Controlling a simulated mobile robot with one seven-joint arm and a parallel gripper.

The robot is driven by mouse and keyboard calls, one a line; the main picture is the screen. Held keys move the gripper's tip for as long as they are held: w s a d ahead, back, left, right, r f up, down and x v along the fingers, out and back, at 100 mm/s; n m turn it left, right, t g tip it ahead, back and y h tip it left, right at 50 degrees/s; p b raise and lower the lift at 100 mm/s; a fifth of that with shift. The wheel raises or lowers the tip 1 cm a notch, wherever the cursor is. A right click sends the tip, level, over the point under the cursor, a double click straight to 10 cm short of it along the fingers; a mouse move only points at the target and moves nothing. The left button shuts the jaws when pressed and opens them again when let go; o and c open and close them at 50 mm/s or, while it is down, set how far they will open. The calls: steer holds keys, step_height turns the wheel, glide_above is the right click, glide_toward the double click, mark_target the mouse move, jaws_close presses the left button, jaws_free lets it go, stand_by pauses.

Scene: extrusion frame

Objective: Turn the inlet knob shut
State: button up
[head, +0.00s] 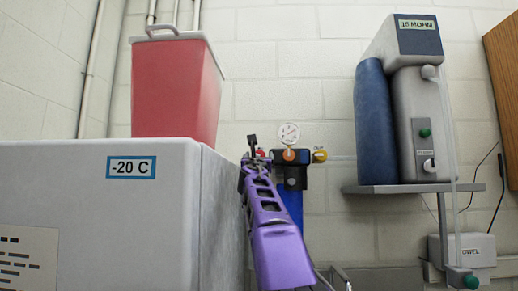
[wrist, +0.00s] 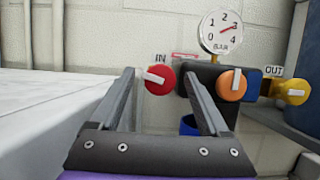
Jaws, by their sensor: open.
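The inlet knob is a red round knob (wrist: 161,82) below the "IN" label in the wrist view, with a white bar lying nearly level, its right end slightly lower. In the head view the red knob (head: 261,151) is partly hidden behind my gripper (head: 254,157). In the wrist view my gripper (wrist: 157,74) is open and empty. Its two fingers point toward the knob, which appears between their tips. I cannot tell how far the tips are from the knob. An orange knob (wrist: 232,87) and a yellow "OUT" knob (wrist: 292,92) sit to its right.
A dial gauge (wrist: 221,32) stands above the manifold. A white box labelled "-20 C" (head: 95,215) stands close on the left, with a red bin (head: 175,88) on top. A grey shelf (head: 420,188) with an apparatus is on the right.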

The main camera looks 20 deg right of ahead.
steer(key=shift+w+d, duration=0.15)
steer(key=shift+w, duration=0.05)
steer(key=shift+r, duration=0.1)
jaws_close()
steer(key=shift+m+g+h, duration=0.5)
steer(key=shift+m+h, duration=0.5)
steer(key=shift+m, duration=1.2)
jaws_free()
